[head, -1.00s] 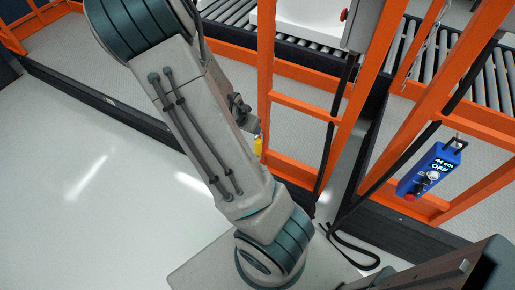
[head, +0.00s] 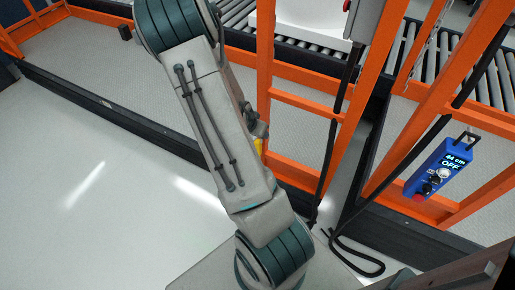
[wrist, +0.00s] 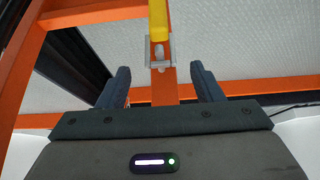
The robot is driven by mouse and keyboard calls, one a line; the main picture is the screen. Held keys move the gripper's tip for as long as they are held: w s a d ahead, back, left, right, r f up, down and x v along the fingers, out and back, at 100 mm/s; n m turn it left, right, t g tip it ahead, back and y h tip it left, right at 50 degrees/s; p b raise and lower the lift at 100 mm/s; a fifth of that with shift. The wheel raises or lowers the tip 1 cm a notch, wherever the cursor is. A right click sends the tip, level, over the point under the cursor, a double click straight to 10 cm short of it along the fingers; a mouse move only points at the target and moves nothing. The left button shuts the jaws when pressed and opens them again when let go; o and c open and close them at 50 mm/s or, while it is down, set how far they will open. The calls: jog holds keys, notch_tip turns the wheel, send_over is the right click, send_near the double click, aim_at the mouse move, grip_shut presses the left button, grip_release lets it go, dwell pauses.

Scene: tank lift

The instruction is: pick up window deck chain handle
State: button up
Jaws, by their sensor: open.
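A yellow handle (wrist: 158,22), which I take to be the chain handle, stands upright at the top centre of the wrist view, at a metal bracket (wrist: 160,52) on an orange post. Its upper end is cut off by the picture edge. In the head view a small part of the yellow handle (head: 258,146) shows beside an orange post, mostly hidden by my arm. My gripper (wrist: 160,76) is open and empty. In the wrist view its two dark fingers lie left and right of the post, below the handle. I cannot tell whether they touch the post.
Orange railings (head: 305,104) and a dark kerb (head: 130,121) border the deck. A blue control box (head: 437,169) reading "44 cm OFF" hangs at right. A black cable (head: 352,256) loops on the floor. A roller conveyor (head: 308,52) lies behind. The pale floor at left is clear.

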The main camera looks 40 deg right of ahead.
jog(key=b+x, duration=0.1)
jog(key=x, duration=0.3)
jog(key=shift+f, duration=0.2)
jog(key=shift+c, duration=0.3)
grip_shut()
jog(key=shift+r, duration=0.1)
